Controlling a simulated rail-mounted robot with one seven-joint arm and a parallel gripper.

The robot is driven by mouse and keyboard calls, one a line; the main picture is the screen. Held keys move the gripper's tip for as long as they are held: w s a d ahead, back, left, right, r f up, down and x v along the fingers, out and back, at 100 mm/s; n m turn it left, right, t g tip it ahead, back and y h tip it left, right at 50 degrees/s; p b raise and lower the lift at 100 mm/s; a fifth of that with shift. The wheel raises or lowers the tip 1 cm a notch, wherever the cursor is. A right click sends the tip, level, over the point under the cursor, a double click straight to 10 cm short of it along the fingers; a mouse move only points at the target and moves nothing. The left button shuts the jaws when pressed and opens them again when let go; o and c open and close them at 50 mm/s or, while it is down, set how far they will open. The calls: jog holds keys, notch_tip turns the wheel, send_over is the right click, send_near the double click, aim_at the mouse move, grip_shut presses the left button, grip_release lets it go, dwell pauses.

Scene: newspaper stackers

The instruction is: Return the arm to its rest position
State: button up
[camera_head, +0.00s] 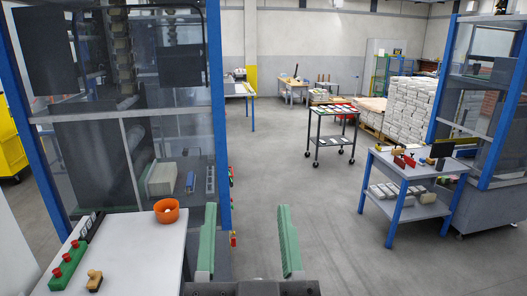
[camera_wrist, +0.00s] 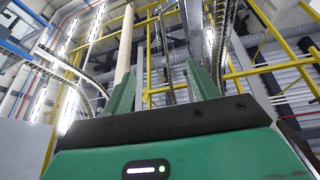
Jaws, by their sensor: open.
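My gripper (camera_head: 248,242) shows at the bottom middle of the head view, with its two green fingers upright and wide apart. Nothing is between them. In the wrist view my gripper (camera_wrist: 165,88) also has its green fingers apart and empty, pointing up toward the ceiling structure. The rest of my arm is mostly out of view below the head view's bottom edge.
A white table (camera_head: 130,250) at the lower left holds an orange bowl (camera_head: 167,211), a green button box (camera_head: 66,267) and a wooden-handled stamp (camera_head: 94,280). A blue-framed machine stands behind it. A grey-blue workbench (camera_head: 405,215) is at right.

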jog(key=s+d+r+t+h, duration=0.2)
jog(key=s+r, duration=0.3)
jog(key=s, duration=0.1)
notch_tip(320, 180, up, 22)
jog(key=p, duration=2.2)
jog(key=shift+a+n+y, duration=0.3)
jog(key=shift+a+y, duration=0.1)
jog(key=shift+w, duration=0.1)
